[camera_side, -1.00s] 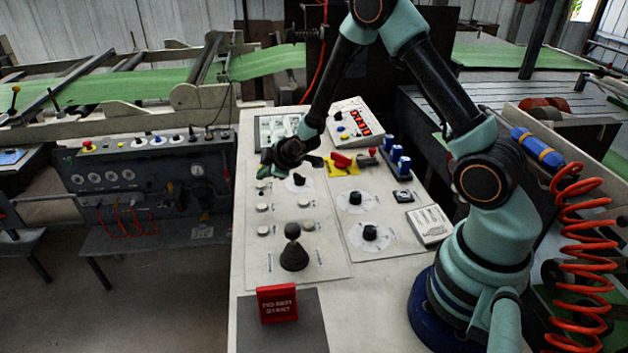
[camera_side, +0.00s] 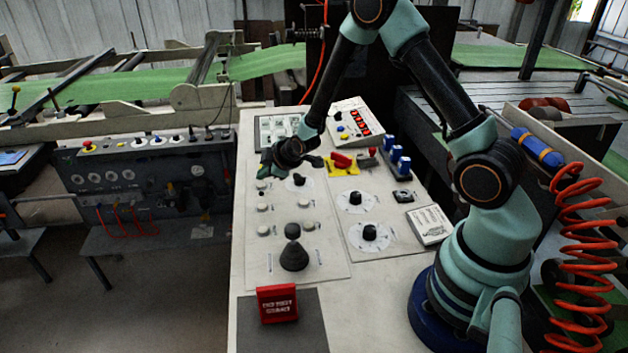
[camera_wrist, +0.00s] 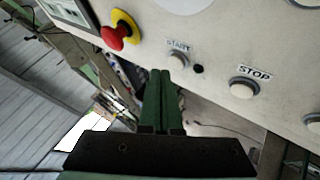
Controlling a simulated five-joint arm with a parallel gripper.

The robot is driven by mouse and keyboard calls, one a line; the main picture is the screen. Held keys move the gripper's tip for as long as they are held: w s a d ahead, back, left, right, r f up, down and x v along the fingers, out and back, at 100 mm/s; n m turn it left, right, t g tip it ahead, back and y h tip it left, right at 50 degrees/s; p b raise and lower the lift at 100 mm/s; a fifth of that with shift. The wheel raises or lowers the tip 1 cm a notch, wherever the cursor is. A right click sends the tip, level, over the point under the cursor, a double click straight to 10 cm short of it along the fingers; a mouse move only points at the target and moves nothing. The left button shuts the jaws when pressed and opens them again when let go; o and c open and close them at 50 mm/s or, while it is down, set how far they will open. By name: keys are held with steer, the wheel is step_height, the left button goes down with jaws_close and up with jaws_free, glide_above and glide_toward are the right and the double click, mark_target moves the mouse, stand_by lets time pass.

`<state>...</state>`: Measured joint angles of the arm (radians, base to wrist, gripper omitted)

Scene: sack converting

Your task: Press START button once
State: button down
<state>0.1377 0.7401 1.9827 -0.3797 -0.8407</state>
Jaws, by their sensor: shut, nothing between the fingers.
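The START button (camera_wrist: 177,61) is a small round pale button under a "START" label on the white panel in the wrist view. My gripper (camera_wrist: 160,74) is shut and empty, its two green fingers side by side. In the wrist view its tips appear just left of and slightly below the START button, and the button is uncovered. I cannot tell how far the tips are from the panel. In the side view my gripper (camera_side: 267,163) is over the far left part of the sloping panel, and I cannot make out the START label there.
The STOP button (camera_wrist: 243,87) is right of START, with a small black spot between them. A red mushroom button on a yellow collar (camera_wrist: 118,30) is to the left. The side view shows black knobs (camera_side: 370,232), a black cone (camera_side: 293,256) and a red sign (camera_side: 277,304).

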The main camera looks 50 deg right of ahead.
steer(key=shift+f, duration=0.15)
steer(key=shift+a+f, duration=0.1)
steer(key=shift+f, duration=0.2)
